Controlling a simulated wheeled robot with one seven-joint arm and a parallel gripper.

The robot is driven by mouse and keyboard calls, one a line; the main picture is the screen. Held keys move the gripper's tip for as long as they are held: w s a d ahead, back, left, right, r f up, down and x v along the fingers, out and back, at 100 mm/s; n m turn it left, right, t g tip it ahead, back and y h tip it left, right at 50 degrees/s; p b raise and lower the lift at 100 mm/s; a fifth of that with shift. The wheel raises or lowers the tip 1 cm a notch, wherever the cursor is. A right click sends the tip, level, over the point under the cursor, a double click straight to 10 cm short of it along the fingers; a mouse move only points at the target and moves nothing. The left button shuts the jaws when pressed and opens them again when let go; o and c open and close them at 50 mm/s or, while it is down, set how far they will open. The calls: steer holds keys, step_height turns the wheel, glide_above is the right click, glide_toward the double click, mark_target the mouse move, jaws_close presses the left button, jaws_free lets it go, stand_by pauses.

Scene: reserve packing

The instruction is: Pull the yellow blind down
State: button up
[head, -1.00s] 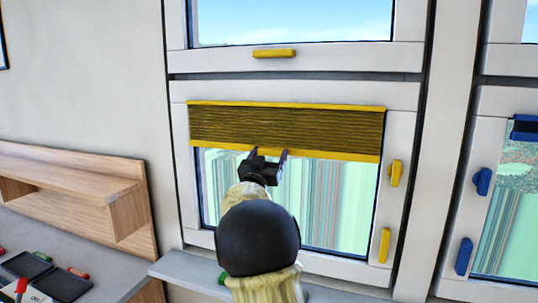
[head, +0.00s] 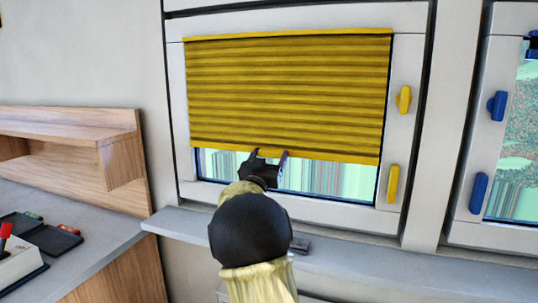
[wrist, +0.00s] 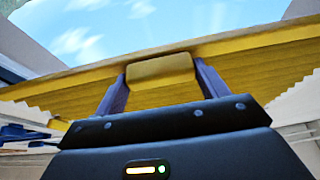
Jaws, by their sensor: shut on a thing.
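The yellow blind (head: 285,92) is a pleated shade that covers most of the window pane in the head view. Its bottom rail (head: 330,157) hangs a little above the lower frame, with a strip of glass showing below. My gripper (head: 269,155) is at the bottom rail, left of its middle. In the wrist view my gripper (wrist: 160,82) is shut on a yellow tab (wrist: 160,70) on the blind's rail, one finger on each side. The blind also shows in the wrist view (wrist: 265,70), from below.
Yellow handles (head: 403,99) (head: 392,184) sit on the right side of the window frame. A window with blue handles (head: 497,105) is further right. A grey sill (head: 350,262) runs below. A wooden shelf (head: 70,130) and a desk (head: 90,240) with trays stand left.

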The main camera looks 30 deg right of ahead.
step_height(320, 180, down, 10)
steer(key=b, duration=0.6)
steer(key=shift+b, duration=0.3)
steer(key=shift+r, duration=0.1)
steer(key=o, duration=1.4)
steer(key=shift+a, duration=0.1)
steer(key=b+v, duration=0.2)
steer(key=v, duration=1.5)
steer(key=shift+s, duration=0.1)
